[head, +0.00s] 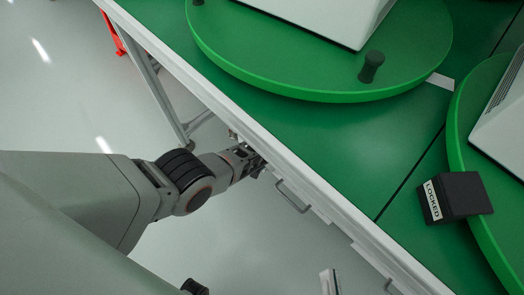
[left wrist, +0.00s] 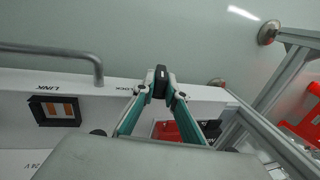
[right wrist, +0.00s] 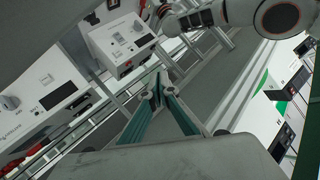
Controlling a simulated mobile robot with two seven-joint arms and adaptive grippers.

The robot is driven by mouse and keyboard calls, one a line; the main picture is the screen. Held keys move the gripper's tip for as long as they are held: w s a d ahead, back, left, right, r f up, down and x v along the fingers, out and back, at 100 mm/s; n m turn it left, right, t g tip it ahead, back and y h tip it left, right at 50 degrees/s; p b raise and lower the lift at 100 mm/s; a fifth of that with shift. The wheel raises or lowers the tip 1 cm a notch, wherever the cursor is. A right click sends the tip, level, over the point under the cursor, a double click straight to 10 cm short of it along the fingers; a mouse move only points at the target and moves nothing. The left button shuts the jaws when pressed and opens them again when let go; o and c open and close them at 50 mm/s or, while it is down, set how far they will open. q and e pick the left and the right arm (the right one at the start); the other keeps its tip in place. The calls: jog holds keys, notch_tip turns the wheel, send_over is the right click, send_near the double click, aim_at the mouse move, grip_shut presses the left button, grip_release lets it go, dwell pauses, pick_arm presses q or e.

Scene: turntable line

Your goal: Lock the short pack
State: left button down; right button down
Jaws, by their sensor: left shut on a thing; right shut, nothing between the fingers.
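A white pack (head: 330,14) rests on the large green turntable (head: 300,82), cut off by the top edge of the head view. Another white pack (head: 503,125) sits on the right turntable (head: 462,120). I cannot tell which is the short one. A black block (head: 462,194) labelled LOCKED is at the right turntable's rim. My left gripper (head: 257,164) is at the bench's front edge; in the left wrist view (left wrist: 160,84) it is shut on a small black piece (left wrist: 160,75) near the LOCK label. My right gripper (right wrist: 162,84) is shut and empty, away from the bench top.
A black knob (head: 371,66) stands on the large turntable. White instrument boxes (right wrist: 120,42) show in the right wrist view. Green bench top (head: 375,150) lies clear between the turntables.

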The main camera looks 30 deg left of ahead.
pick_arm(q)
jog(key=shift+s+d+f+y, duration=0.1)
jog(key=shift+s+f+y, duration=0.25)
jog(key=shift+y, duration=0.15)
jog(key=shift+d+f+y+b, duration=0.1)
jog(key=shift+y+b, duration=0.2)
jog(key=shift+b, duration=0.15)
jog(key=shift+s+t+y, duration=0.1)
jog(key=shift+t+y, duration=0.3)
jog(key=shift+y+b, duration=0.3)
jog(key=shift+b, duration=0.15)
jog(key=shift+r, duration=0.2)
jog(key=c, duration=2.1)
grip_release()
jog(key=shift+w, duration=0.25)
pick_arm(e)
jog(key=m, duration=0.1)
jog(key=a+m, duration=0.1)
jog(key=shift+s+a+m, duration=0.15)
jog(key=shift+a+m, duration=0.15)
jog(key=shift+m, duration=0.1)
pick_arm(q)
jog(key=shift+r, duration=0.1)
jog(key=shift+d, duration=0.1)
